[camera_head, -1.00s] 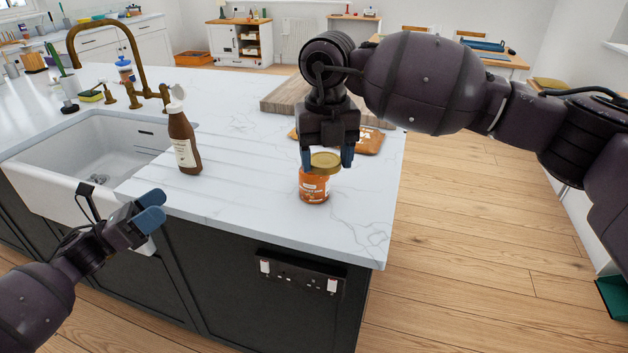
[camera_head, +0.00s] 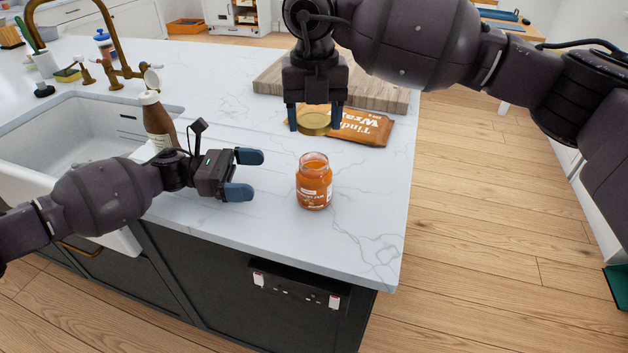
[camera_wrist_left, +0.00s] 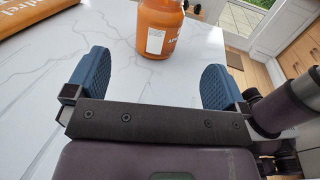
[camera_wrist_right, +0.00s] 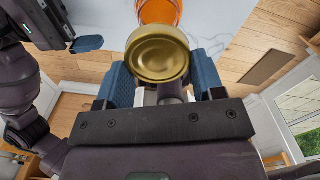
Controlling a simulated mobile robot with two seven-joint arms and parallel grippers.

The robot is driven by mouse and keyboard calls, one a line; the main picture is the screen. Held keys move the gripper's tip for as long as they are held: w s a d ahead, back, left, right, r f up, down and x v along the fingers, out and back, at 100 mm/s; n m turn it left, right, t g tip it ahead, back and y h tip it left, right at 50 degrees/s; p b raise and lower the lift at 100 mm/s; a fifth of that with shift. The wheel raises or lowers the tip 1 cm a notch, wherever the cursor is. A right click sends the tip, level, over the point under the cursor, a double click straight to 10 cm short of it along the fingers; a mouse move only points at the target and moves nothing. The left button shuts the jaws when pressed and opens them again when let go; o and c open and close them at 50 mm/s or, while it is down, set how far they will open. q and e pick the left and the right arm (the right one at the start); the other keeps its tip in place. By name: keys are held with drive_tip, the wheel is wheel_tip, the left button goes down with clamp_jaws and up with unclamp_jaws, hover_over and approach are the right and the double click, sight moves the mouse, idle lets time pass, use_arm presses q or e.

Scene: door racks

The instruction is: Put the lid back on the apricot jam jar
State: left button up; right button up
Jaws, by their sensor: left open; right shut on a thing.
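The apricot jam jar (camera_head: 313,183) stands upright and uncovered on the white counter, its orange contents showing through the glass. It also shows in the left wrist view (camera_wrist_left: 160,28), beyond the open fingers, and partly in the right wrist view (camera_wrist_right: 160,11). My right gripper (camera_head: 315,120) is shut on the gold lid (camera_head: 314,124) and holds it above the counter, higher than the jar and behind it. The lid fills the space between the fingers in the right wrist view (camera_wrist_right: 157,55). My left gripper (camera_head: 250,174) is open and empty, left of the jar, fingers pointing toward it.
An orange wrap packet (camera_head: 362,127) lies behind the jar, with a wooden board (camera_head: 385,94) beyond it. A brown bottle (camera_head: 157,122) stands at the sink (camera_head: 60,138), behind my left arm. The counter right of the jar is clear up to its edge.

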sight(308, 176)
drive_tip(key=shift+s, duration=0.1)
use_arm(q)
drive_tip(key=shift+d, duration=0.1)
drive_tip(key=d, duration=1.2)
drive_tip(key=shift+s, duration=0.35)
drive_tip(key=shift+a, duration=0.1)
drive_tip(key=c, duration=1.3)
use_arm(e)
drive_tip(key=shift+f, duration=2.5)
drive_tip(key=shift+f, duration=0.9)
drive_tip(key=shift+f, duration=0.55)
